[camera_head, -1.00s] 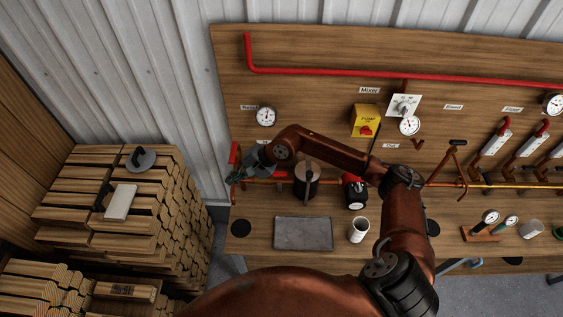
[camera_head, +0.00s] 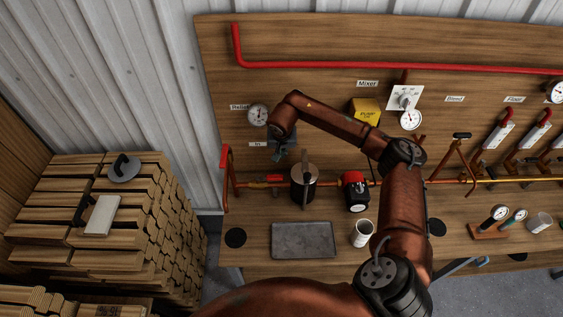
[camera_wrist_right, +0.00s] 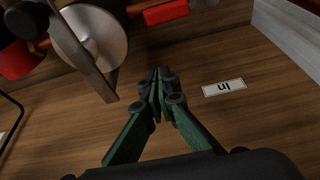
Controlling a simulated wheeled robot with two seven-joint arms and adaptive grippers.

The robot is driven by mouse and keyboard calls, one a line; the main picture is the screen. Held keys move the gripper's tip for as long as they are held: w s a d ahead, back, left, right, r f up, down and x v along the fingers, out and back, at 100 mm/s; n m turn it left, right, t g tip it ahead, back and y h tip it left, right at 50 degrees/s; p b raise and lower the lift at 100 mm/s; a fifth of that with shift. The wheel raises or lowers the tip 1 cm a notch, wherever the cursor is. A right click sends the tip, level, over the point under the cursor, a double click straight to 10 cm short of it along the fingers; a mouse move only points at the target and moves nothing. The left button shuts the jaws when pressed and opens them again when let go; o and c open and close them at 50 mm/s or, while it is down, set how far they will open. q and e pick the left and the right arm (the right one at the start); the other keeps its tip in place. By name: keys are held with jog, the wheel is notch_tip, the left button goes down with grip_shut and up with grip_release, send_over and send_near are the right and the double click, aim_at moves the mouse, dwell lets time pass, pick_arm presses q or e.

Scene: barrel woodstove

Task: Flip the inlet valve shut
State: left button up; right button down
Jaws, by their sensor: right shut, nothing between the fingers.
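My right gripper (camera_head: 285,153) is above the pipe, in front of the board between the label and the pot. Its green fingers (camera_wrist_right: 160,80) are together and empty, apart from the handle. My left gripper is not in view.
An upright red-topped pipe (camera_head: 225,158) stands at the bench's left end. A red-and-black pump (camera_head: 355,190) is right of the pot. A grey tray (camera_head: 303,240) and a white cup (camera_head: 362,233) stand in front. Stacked wood (camera_head: 150,220) is at left.

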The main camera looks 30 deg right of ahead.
aim_at(269, 177)
notch_tip(269, 177, down, 9)
jog(key=p, duration=0.2)
jog(key=shift+s+a, duration=0.25)
jog(key=shift+s, duration=0.15)
jog(key=shift+a+r, duration=0.1)
jog(key=shift+a, duration=0.05)
